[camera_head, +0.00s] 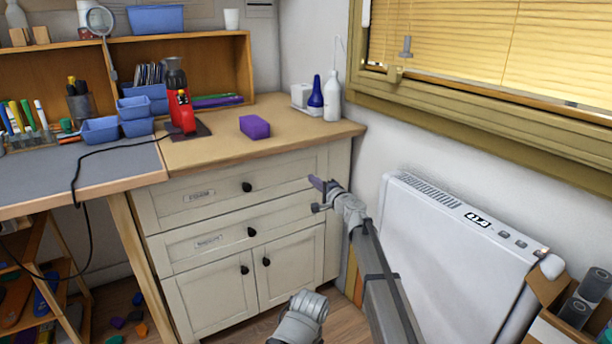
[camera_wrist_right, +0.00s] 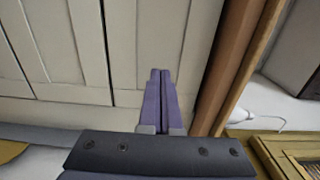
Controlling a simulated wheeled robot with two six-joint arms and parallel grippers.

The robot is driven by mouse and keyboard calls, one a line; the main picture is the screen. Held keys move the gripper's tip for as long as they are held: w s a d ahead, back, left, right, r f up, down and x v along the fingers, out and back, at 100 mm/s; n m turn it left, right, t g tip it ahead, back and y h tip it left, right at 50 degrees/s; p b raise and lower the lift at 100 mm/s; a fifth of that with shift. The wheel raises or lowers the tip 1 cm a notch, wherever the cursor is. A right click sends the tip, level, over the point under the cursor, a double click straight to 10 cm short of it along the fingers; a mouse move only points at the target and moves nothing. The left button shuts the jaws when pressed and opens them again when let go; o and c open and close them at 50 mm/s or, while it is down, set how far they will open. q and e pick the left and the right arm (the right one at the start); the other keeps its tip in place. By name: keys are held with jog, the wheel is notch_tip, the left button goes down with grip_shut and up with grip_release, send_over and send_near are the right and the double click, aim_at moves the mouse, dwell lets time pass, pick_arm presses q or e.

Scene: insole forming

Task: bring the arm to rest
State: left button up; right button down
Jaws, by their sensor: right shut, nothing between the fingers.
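My right gripper (camera_head: 318,193) is at the end of the arm that comes in from the bottom right in the head view. It hangs in the air in front of the right end of the cabinet's drawers, below the countertop. In the right wrist view its two purple fingers (camera_wrist_right: 160,100) are together with nothing between them. Behind them the pale cabinet front shows. My left gripper is not seen; a grey arm link of mine shows at the bottom middle of the head view.
The cabinet (camera_head: 235,215) has closed drawers and doors. On its top stand a purple block (camera_head: 254,127), a red device (camera_head: 181,110) and bottles (camera_head: 332,97). A white heater (camera_head: 452,262) stands right of my arm, with a cardboard box (camera_head: 548,318) beside it.

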jog(key=s+d+f+n+g+h, duration=0.1)
jog(key=s+d+f+n+g, duration=0.3)
jog(key=s, duration=0.6)
jog(key=s+d+f+n+g+h, duration=0.1)
jog(key=s+d+f+n+g, duration=0.1)
jog(key=s+f, duration=0.55)
jog(key=s+d+f+n+g+h, duration=0.1)
jog(key=s+d+f+n+g, duration=0.25)
jog(key=s, duration=0.75)
jog(key=s+d+f+n+g+h, duration=0.15)
jog(key=s+d+f+h, duration=0.25)
jog(key=s+d, duration=0.4)
jog(key=s+d+f+g+h, duration=0.35)
jog(key=s+d, duration=0.25)
jog(key=s, duration=0.4)
jog(key=s+a+n+h, duration=0.2)
jog(key=s+a+n, duration=0.3)
jog(key=a, duration=0.6)
notch_tip(320, 180, up, 34)
jog(key=m+p, duration=0.1)
jog(key=p, duration=3.2)
jog(key=shift+s+r+y+p, duration=0.15)
jog(key=shift+y+p, duration=0.15)
jog(key=shift+y, duration=0.05)
